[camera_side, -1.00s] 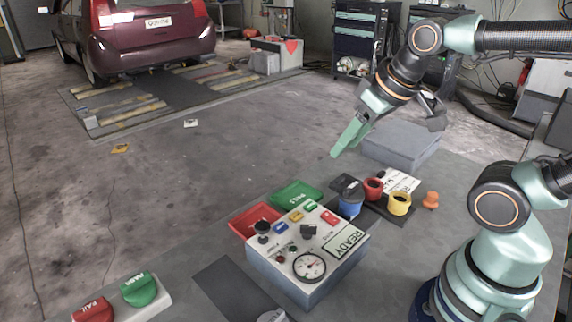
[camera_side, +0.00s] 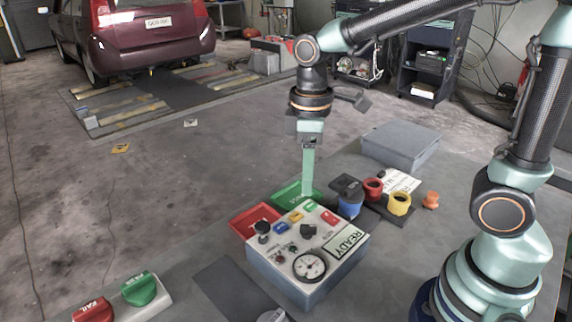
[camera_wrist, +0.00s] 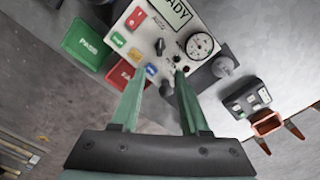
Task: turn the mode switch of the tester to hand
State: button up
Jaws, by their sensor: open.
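The tester (camera_side: 347,262) is a grey box with a pale top panel on the bench. It also shows in the wrist view (camera_wrist: 187,22). A black knob (camera_side: 308,231), which looks like the mode switch, sits mid-panel near small lettering; it also shows in the wrist view (camera_wrist: 160,45). I cannot tell which label it points at. A second, round black knob (camera_side: 263,228) stands near the panel's left edge. My gripper (camera_side: 307,193) points down above the tester's far side, touching nothing. In the wrist view my fingers (camera_wrist: 158,75) are apart with nothing held between them.
The panel also carries a gauge (camera_side: 309,266), coloured buttons and a READY sign. A red tray (camera_side: 243,222) and a green tray (camera_side: 288,192) lie behind it. Blue and yellow (camera_side: 399,204) cups stand to the right.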

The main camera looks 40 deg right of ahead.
aim_at(306, 225)
notch_tip(306, 225, down, 12)
jog(key=shift+r, duration=0.1)
dwell(0.4)
grip_shut()
